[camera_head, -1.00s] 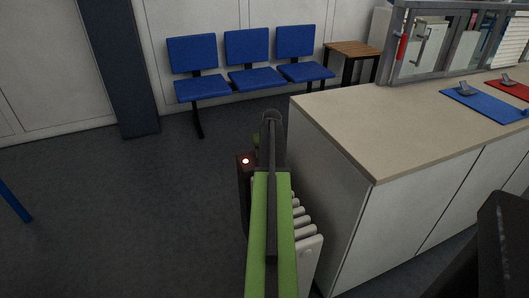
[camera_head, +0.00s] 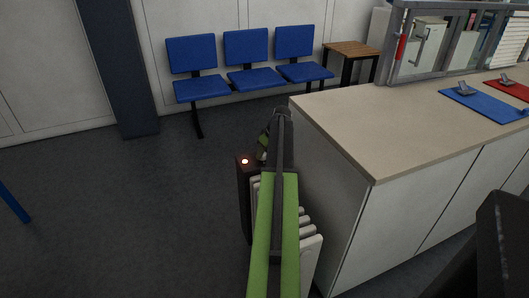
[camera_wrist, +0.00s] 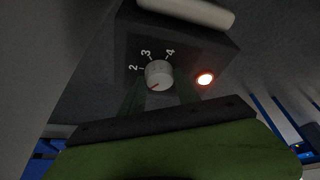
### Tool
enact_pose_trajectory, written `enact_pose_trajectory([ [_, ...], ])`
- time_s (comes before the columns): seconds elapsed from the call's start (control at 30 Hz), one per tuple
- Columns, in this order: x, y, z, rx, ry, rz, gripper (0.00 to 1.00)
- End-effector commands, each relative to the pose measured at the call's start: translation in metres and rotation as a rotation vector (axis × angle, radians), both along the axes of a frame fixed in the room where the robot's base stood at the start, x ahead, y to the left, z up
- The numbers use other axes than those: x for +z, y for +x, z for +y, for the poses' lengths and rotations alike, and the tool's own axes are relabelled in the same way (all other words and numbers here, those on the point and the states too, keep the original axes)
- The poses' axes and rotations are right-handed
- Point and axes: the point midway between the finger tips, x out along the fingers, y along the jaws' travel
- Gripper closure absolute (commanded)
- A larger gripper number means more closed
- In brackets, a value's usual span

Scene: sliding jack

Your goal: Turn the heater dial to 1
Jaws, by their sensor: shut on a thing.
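The heater (camera_head: 311,250) is a white ribbed radiator beside the counter, partly hidden by my arm in the head view. Its dark control box (camera_head: 243,185) has a lit lamp (camera_head: 245,161) on top. In the wrist view, the round grey dial (camera_wrist: 158,72) sits on the dark panel (camera_wrist: 190,48), with 2, 3 and 4 readable around it. Its red pointer mark (camera_wrist: 154,86) points to the lower left, past the 2. No 1 is visible; that part of the panel is covered. My gripper (camera_wrist: 160,92) is shut on the dial, one green finger on each side.
The counter (camera_head: 365,125) stands close to the right of the heater and my arm. Several blue chairs (camera_head: 250,78) and a wooden side table (camera_head: 352,49) line the back wall. A dark column (camera_head: 120,70) stands at the left. The floor left of the heater is clear.

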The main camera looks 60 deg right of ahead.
Motion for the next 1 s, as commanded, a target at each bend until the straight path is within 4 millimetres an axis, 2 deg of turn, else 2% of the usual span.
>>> enact_pose_trajectory([
  [0.33,-0.001,-0.003,0.000,0.000,0.002,0.006,1.00],
  [0.37,0.000,-0.003,0.000,0.000,0.002,0.006,0.58],
  [0.5,0.000,-0.002,0.000,0.000,0.002,0.004,0.40],
  [0.83,0.002,-0.001,0.000,0.000,0.000,0.002,0.40],
  [1.0,0.017,-0.006,0.001,0.000,0.000,0.001,0.40],
])
